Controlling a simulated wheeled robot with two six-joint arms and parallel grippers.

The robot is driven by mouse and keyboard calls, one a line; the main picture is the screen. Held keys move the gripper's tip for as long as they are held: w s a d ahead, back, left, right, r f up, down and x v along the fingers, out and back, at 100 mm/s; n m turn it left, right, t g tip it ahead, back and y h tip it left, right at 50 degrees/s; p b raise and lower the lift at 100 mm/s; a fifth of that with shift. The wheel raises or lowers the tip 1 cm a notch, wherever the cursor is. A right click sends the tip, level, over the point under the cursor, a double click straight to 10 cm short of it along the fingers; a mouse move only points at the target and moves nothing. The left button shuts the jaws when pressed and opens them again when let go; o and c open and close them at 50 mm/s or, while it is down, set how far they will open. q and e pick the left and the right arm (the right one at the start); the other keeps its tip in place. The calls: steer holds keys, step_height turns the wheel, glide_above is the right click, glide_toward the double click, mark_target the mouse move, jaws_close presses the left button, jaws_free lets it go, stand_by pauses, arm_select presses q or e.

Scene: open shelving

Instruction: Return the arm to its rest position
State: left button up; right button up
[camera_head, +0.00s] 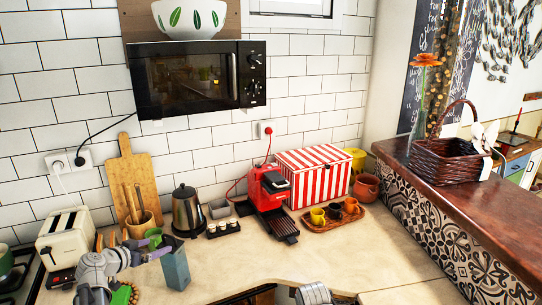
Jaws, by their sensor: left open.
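My left arm comes in from the lower left, grey and bent over the counter. Its gripper (157,250) is open, with the fingers pointing right. It is close to a grey-blue upright container (175,266) and a green cup (153,238); I cannot tell whether it touches either. Nothing shows held between the fingers. At the bottom edge a grey rounded part, apparently of my right arm, shows; the right gripper is out of view.
A cream toaster (66,236), a wooden utensil pot (140,226) and a steel kettle (187,212) stand around the left arm. A red coffee machine (268,190), striped box (314,174) and tray of cups (334,220) stand further right. The front right counter is clear.

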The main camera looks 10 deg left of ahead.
mark_target(170, 244)
arm_select(q)
steer(key=b+x, duration=0.3)
steer(key=x, duration=0.5)
steer(key=shift+f, duration=0.2)
steer(key=shift+r, duration=0.25)
steer(key=shift+f, duration=0.15)
